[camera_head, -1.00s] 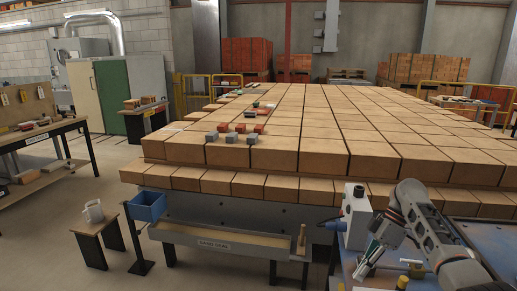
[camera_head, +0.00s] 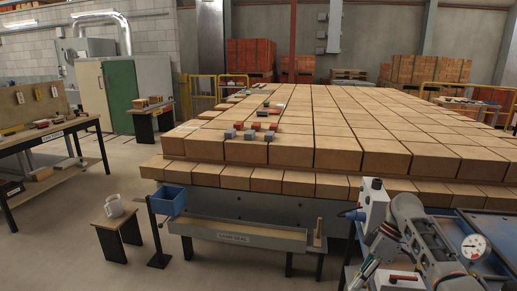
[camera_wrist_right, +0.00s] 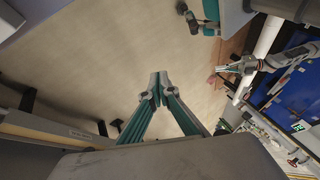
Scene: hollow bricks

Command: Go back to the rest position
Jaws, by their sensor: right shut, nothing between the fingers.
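My right gripper (camera_wrist_right: 158,80) shows in the right wrist view with its two grey and teal fingers meeting at the tips and nothing between them. In the head view my right arm (camera_head: 425,235) comes in at the lower right, over the blue bench, and its gripper is hard to make out there at the bottom edge. No left arm shows in the head view. In the right wrist view a small grey arm with a gripper (camera_wrist_right: 230,68) shows at the upper right. It looks like my left one, too small to tell its jaw state.
A large stack of bricks (camera_head: 345,154) fills the middle, with small red and grey blocks on it. A white box (camera_head: 374,203) stands close to my right arm.

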